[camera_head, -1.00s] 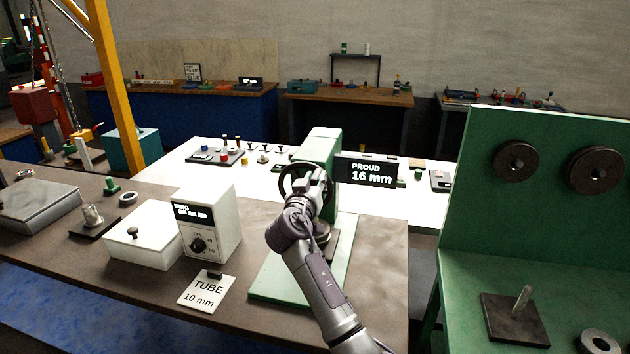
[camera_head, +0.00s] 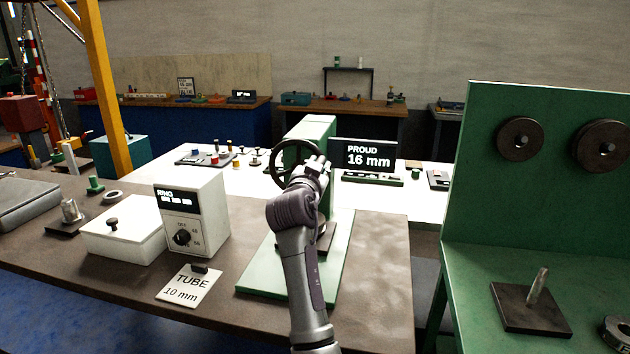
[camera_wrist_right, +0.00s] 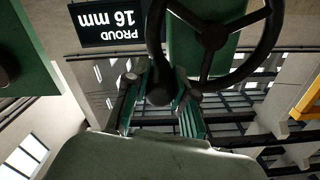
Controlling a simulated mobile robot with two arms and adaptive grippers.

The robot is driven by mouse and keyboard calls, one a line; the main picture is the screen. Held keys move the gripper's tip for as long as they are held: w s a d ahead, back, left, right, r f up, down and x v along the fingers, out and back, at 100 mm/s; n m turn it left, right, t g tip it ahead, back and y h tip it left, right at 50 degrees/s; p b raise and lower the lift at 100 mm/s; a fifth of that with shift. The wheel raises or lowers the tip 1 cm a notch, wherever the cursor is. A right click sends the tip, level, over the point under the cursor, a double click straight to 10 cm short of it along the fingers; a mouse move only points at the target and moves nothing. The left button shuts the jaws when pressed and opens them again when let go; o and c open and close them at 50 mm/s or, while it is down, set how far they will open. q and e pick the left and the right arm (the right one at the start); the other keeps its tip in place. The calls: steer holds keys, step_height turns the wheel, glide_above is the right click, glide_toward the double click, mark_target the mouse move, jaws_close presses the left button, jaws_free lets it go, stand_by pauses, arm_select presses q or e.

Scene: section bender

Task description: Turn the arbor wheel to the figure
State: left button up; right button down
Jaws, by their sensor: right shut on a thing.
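The arbor wheel (camera_head: 276,166) is a dark spoked handwheel on the front of a green press (camera_head: 312,128). My right gripper (camera_head: 318,164) is at the right side of its rim. In the right wrist view, the gripper's fingers (camera_wrist_right: 160,92) are shut on a dark part at the rim of the wheel (camera_wrist_right: 262,45); whether it is rim or knob is hard to tell. A black display (camera_head: 367,155) beside the press reads "PROUD 16 mm". It shows upside down in the wrist view (camera_wrist_right: 110,22). A card (camera_head: 189,286) in front reads "TUBE 10 mm". My left gripper is not in view.
A white box with a dial (camera_head: 205,215), labelled RING, and a lidded white box (camera_head: 124,229) stand left of the press. A green stand with dark rollers (camera_head: 548,215) is at the right. The bench top (camera_head: 385,270) is clear right of the press base.

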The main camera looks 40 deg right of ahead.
steer(key=shift+s+d+f+m+b, duration=0.1)
steer(key=shift+f+m+b, duration=0.25)
steer(key=shift+m+b, duration=0.3)
steer(key=c, duration=1)
jaws_free()
steer(key=shift+o, duration=0.2)
steer(key=shift+s+a, duration=0.15)
steer(key=shift+a, duration=0.05)
steer(key=v, duration=0.7)
